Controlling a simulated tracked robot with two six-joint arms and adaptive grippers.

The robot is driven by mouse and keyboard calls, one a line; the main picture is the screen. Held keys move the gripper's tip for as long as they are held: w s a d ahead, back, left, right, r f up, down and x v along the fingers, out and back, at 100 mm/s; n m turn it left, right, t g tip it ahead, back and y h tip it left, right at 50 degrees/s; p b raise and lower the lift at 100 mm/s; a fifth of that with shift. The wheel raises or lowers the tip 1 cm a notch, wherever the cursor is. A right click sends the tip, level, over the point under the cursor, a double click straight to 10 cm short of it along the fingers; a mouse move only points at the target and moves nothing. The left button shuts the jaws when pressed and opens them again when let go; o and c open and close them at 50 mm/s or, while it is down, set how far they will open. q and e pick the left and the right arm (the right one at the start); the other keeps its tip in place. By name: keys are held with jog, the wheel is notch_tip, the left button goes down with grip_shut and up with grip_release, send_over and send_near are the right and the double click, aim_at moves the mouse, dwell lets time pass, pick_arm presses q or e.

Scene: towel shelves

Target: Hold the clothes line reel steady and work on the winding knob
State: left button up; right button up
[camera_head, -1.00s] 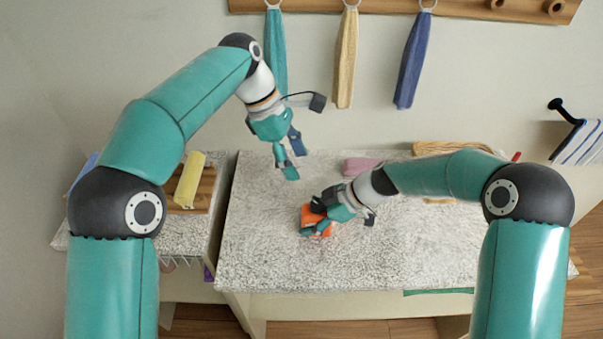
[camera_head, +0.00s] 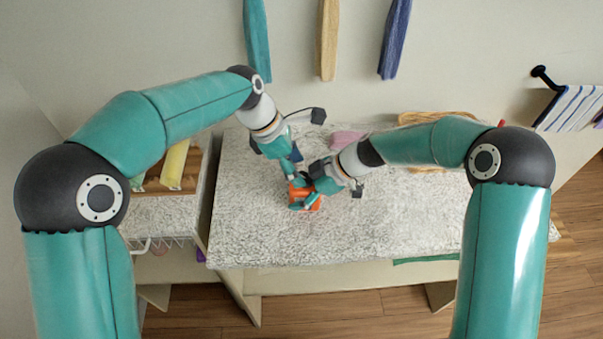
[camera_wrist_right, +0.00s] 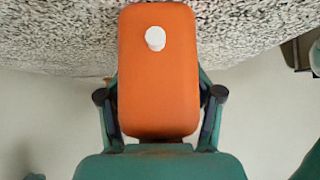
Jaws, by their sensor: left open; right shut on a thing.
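The orange clothes line reel (camera_head: 304,196) is at the speckled counter, left of its middle. In the right wrist view the reel (camera_wrist_right: 158,90) shows its orange face, with the white winding knob (camera_wrist_right: 155,38) near the top. My right gripper (camera_head: 312,192) is shut on the reel; its fingers (camera_wrist_right: 159,115) lie along both sides of it. My left gripper (camera_head: 296,178) is open, just above and beside the reel in the head view. I cannot tell if it touches the reel. The knob is not visible in the head view.
The speckled counter (camera_head: 370,235) is clear in front and to the right. A pink cloth (camera_head: 348,139) and a coil of tan rope (camera_head: 436,117) lie at the back. Towels hang on the wall, including a blue one (camera_head: 395,40).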

aim_at(302, 175)
pick_arm(q)
jog(key=shift+x, duration=1.7)
jog(key=shift+r, duration=0.1)
grip_shut()
jog(key=shift+w+m+g, duration=0.15)
jog(key=shift+m+g, duration=0.35)
jog(key=shift+m, duration=1.1)
grip_release()
